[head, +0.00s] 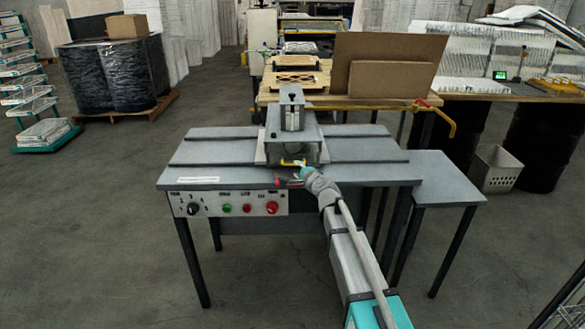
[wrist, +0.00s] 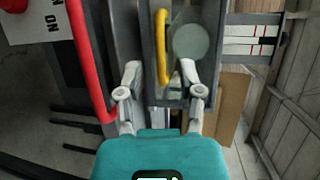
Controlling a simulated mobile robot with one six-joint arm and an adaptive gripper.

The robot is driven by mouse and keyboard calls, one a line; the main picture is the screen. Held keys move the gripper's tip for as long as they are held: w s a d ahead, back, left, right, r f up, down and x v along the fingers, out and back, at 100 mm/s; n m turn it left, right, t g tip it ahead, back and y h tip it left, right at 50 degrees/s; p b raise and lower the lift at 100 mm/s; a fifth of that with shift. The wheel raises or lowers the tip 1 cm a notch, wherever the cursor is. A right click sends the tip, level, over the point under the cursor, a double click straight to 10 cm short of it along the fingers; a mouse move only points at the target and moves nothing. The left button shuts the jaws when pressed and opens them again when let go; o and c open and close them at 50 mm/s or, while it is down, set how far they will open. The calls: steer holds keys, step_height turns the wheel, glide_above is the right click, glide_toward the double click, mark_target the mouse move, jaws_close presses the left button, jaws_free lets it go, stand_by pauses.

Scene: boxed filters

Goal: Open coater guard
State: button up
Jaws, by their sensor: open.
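The coater (head: 292,128) stands in the middle of a grey bench, with a grey guard at its front. A yellow handle (head: 292,162) is on the guard's front. In the wrist view the handle (wrist: 163,45) is a yellow bar, its lower end between my fingertips. My gripper (wrist: 160,68) is open, one finger on each side of the handle, with gaps visible on both sides. In the head view my gripper (head: 298,172) is at the coater's front, partly hidden by my own wrist. The guard looks shut, though my arm hides part of it.
A red bar (wrist: 88,65) runs just left of my left finger. The control panel (head: 228,203) with its knob and buttons is on the bench front. A side table (head: 445,180) adjoins at right. A yellow rail (head: 370,107) passes behind the coater. The bench top left of it is clear.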

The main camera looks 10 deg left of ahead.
mark_target(293, 165)
steer(key=shift+b+x, duration=0.3)
steer(key=shift+x, duration=2.2)
steer(key=shift+c, duration=0.2)
jaws_close()
